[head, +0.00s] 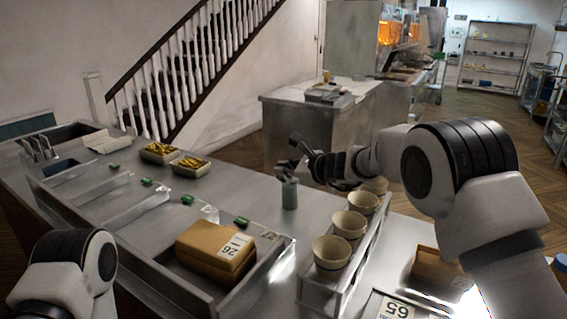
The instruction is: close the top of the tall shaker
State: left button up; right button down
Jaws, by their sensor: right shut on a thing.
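The tall shaker (289,195) is a grey-green cylinder standing upright on the steel counter, left of the row of cups. My right gripper (292,168) reaches in from the right and is shut at the shaker's upper end. Its dark fingers cover the top, so I cannot tell how the top sits. My left arm shows only as a rounded link at the lower left; its gripper is out of view.
Several cups (331,254) stand in a rack right of the shaker. A brown box (215,250) lies in a tray at the front. Two containers of fries (190,166) stand further back left. The counter around the shaker is clear on its left.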

jog(key=w+m+p, duration=0.1)
jog(key=p, duration=0.3)
jog(key=w+d+r+m+g+y+p, duration=0.1)
jog(key=p, duration=0.3)
jog(key=shift+d+r+m+g+p, duration=0.25)
jog(key=shift+d+m+g+p, duration=0.05)
jog(key=shift+m, duration=0.1)
jog(key=shift+w+d+f+m+g+p, duration=0.25)
jog(key=shift+w+m+g+p, duration=0.2)
jog(key=shift+p, duration=0.5)
jog(key=c, duration=1.3)
grip_release()
jog(key=v, duration=1.2)
jog(key=shift+d+f, duration=0.15)
jog(key=shift+f, duration=0.1)
